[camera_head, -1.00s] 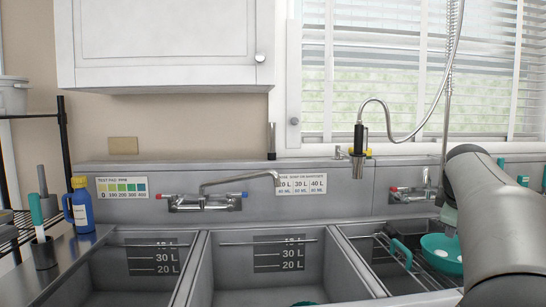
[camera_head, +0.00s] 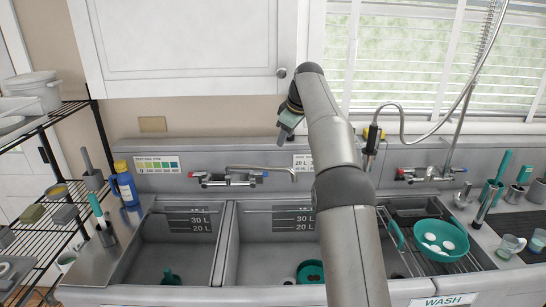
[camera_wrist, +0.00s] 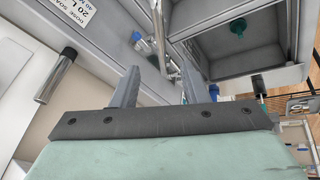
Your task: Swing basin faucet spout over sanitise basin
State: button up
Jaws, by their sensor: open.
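The wall faucet (camera_head: 228,179) has a red and a blue handle, and its thin chrome spout (camera_head: 262,168) points right, over the back of the middle basin (camera_head: 300,228). The left basin (camera_head: 172,232) is beside it; no sanitise label is readable on either. My gripper (camera_head: 286,131) is up by the wall, above and near the spout's end, apart from it in the picture. In the wrist view my gripper (camera_wrist: 160,85) is open and empty, with chrome faucet parts (camera_wrist: 172,60) showing beyond and between the fingers.
The right basin, labelled WASH (camera_head: 443,301), holds a wire rack and a teal bowl (camera_head: 440,238). A hose sprayer (camera_head: 373,138) hangs right of my arm. A blue bottle (camera_head: 125,185) stands at left. Teal items lie in the left and middle basins.

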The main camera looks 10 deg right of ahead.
aim_at(273, 167)
jog(key=p+x, duration=0.2)
jog(key=x, duration=1.5)
jog(key=shift+d+f, duration=0.1)
jog(key=shift+f, duration=0.1)
grip_shut()
